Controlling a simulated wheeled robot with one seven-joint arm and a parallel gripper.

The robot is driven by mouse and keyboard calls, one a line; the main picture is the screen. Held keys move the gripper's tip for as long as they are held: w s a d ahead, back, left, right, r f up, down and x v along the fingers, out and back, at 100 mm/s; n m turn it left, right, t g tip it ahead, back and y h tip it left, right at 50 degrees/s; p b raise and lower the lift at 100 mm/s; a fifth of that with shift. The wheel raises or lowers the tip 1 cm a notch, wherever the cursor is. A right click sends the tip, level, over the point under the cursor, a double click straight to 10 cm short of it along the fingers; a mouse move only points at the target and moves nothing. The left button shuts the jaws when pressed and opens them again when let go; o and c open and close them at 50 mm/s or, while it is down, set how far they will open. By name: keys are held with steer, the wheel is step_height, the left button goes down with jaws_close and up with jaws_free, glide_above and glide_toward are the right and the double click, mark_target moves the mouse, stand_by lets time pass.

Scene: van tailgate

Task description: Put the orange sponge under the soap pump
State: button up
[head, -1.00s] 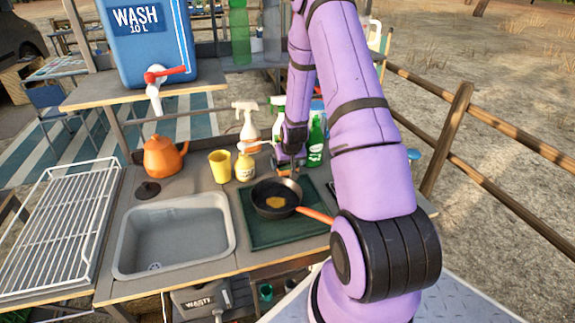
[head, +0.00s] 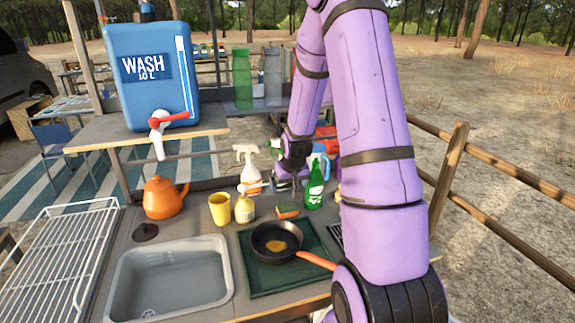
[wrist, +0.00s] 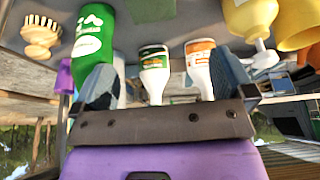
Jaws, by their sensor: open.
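The orange sponge (head: 288,210), with a green top face, lies on the worktop behind the frying pan in the head view. The yellow soap pump bottle (head: 244,210) stands upright to its left, with a gap between them; its base rests on the worktop. The pump bottle also shows at the upper right of the wrist view (wrist: 250,16). My gripper (head: 285,184) is above and behind the sponge, partly hidden by bottles and my arm. In the wrist view my gripper (wrist: 165,85) has its fingers apart with nothing held between them.
A yellow cup (head: 219,209) and an orange kettle (head: 165,197) stand left of the pump. A green bottle (head: 315,185) and a white spray bottle (head: 247,168) stand close to my gripper. The frying pan (head: 277,242) sits on a dark green mat in front.

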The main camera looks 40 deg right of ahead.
steer(key=s+a+r+n, duration=0.1)
steer(key=s+a+r, duration=0.2)
steer(key=a+r, duration=0.55)
steer(key=s+a+r+n, duration=0.1)
steer(key=s+a+r, duration=0.35)
steer(key=r, duration=0.75)
steer(key=s+a+r+n, duration=0.1)
steer(key=s+a+r, duration=0.2)
steer(key=s, duration=0.3)
steer(key=s+a+r+n+y, duration=0.1)
steer(key=s+a+r, duration=0.2)
steer(key=s+a, duration=0.1)
steer(key=s+a+r+n+t+y, duration=0.1)
steer(key=s+a+r, duration=0.2)
steer(key=s, duration=0.4)
steer(key=shift+s+a, duration=0.3)
steer(key=shift+a, duration=0.5)
steer(key=shift+r, duration=0.1)
